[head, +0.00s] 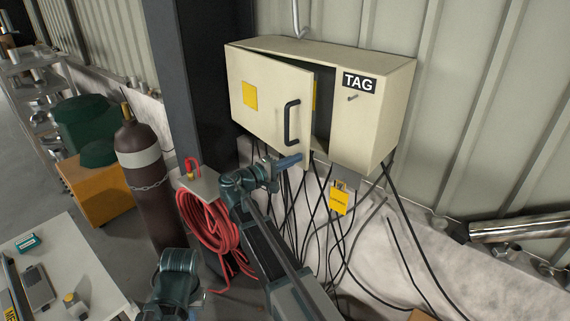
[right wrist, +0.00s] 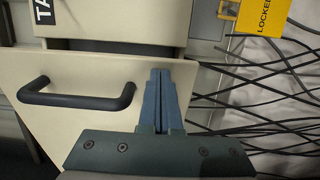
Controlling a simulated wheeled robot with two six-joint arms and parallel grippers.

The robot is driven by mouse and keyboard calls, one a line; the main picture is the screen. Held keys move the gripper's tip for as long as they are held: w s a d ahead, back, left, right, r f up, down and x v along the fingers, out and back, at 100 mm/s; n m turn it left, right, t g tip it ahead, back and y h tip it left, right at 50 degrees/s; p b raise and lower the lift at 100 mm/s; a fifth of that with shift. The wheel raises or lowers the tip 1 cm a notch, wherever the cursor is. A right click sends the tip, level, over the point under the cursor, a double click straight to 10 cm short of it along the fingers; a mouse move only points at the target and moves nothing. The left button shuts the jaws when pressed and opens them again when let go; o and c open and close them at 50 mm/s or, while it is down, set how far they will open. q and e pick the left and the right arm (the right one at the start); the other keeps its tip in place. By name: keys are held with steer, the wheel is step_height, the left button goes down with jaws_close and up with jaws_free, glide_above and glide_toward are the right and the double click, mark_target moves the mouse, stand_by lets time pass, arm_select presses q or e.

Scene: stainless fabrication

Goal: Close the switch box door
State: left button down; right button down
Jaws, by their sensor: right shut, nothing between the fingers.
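The cream switch box (head: 372,130) is on the wall, with a black TAG label on its front. Its door (head: 255,115) stands partly open, with a dark gap along its right edge. The door has a black handle (head: 291,123) and a yellow square; the handle also shows in the right wrist view (right wrist: 76,100). My right gripper (head: 290,161) is shut and empty at the door's lower right corner, below the handle. In the right wrist view its fingers (right wrist: 163,78) overlap the door's face; whether they touch it is unclear.
Several black cables (head: 310,215) hang below the box, near my right gripper. A yellow lockout tag (head: 339,198) hangs beneath it. A red hose coil (head: 207,228) and a brown gas cylinder (head: 146,185) stand to the left. A pipe (head: 520,227) lies at right.

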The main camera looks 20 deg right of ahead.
steer(key=shift+d, duration=0.2)
steer(key=w+d+n+t, duration=0.1)
steer(key=w+d+t, duration=0.1)
steer(key=d, duration=0.6)
steer(key=shift+w+d+y, duration=0.15)
steer(key=shift+w+y, duration=0.2)
steer(key=shift+y, duration=0.05)
steer(key=shift+s, duration=0.1)
